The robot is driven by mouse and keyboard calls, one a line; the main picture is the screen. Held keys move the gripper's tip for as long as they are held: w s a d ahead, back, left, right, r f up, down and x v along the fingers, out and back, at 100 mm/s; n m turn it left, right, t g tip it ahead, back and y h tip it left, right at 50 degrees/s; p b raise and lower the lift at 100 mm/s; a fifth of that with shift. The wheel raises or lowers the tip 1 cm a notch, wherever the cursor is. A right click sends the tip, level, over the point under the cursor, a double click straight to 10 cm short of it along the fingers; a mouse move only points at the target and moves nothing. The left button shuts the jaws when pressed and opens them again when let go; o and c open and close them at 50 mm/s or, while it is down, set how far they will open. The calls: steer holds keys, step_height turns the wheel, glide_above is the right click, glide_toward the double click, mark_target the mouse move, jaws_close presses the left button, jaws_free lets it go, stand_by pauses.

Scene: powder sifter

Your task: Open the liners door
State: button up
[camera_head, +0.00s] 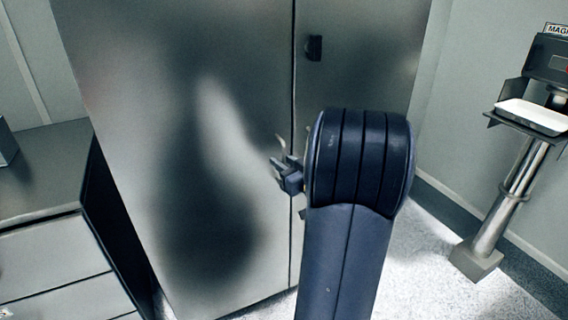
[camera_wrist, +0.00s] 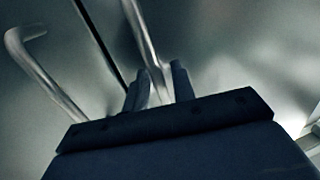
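The liners door appears to be part of a tall grey metal cabinet (camera_head: 200,100) with two door panels and a vertical seam. My gripper (camera_head: 282,168) is in front of the cabinet near the seam, partly hidden by my dark arm. A bent metal handle (camera_head: 281,143) shows just above the fingers. In the wrist view, a bar handle (camera_wrist: 145,38) runs down between my two fingers (camera_wrist: 160,80). The fingers stand apart, with narrow gaps beside the bar; contact is not clear. A second bar handle (camera_wrist: 50,75) is left of the dark seam.
A black latch (camera_head: 314,47) sits on the right panel. A grey drawer unit (camera_head: 45,180) stands at the left. At the right is a metal post (camera_head: 510,200) bearing a white tray (camera_head: 532,115). Speckled floor (camera_head: 420,250) is open between the cabinet and post.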

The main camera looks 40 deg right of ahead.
jaws_close()
stand_by(0.5)
